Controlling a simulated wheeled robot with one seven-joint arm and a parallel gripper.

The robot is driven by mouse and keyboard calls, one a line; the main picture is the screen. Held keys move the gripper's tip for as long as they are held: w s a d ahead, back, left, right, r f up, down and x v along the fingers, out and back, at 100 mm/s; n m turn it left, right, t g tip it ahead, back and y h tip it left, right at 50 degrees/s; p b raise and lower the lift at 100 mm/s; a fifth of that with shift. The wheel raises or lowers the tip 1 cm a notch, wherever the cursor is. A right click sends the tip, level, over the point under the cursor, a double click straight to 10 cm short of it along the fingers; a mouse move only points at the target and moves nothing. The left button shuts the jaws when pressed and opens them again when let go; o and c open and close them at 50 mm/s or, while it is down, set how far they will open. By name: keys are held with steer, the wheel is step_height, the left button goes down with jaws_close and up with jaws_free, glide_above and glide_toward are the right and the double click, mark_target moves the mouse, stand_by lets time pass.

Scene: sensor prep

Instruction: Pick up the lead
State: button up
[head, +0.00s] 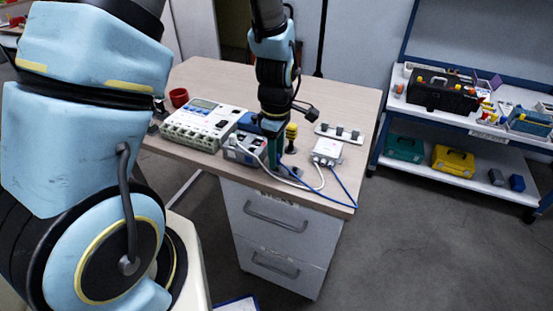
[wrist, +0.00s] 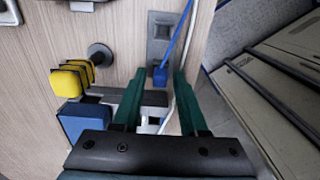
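A blue lead (head: 335,188) runs from the white sensor box (head: 327,151) around the desk's front corner and back toward my gripper (head: 273,160). In the wrist view, its blue plug (wrist: 160,76) is at the near end of a grey plate (wrist: 163,38). My gripper (wrist: 158,74) points down at the desk, its green fingers apart on either side of the plug. I cannot see it touching either finger. A white cable (wrist: 172,108) also passes between the fingers. In the head view, my gripper partly hides the plug area.
A blue-grey device (head: 240,148) and a large white unit (head: 203,124) stand left of my gripper. A yellow-and-black item (head: 291,134) stands close behind, beside a strip with knobs (head: 340,133). A red cup (head: 179,97) is at the left. The desk's back right is clear.

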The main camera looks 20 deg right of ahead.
jaws_close()
steer(key=shift+r, duration=0.15)
stand_by(0.4)
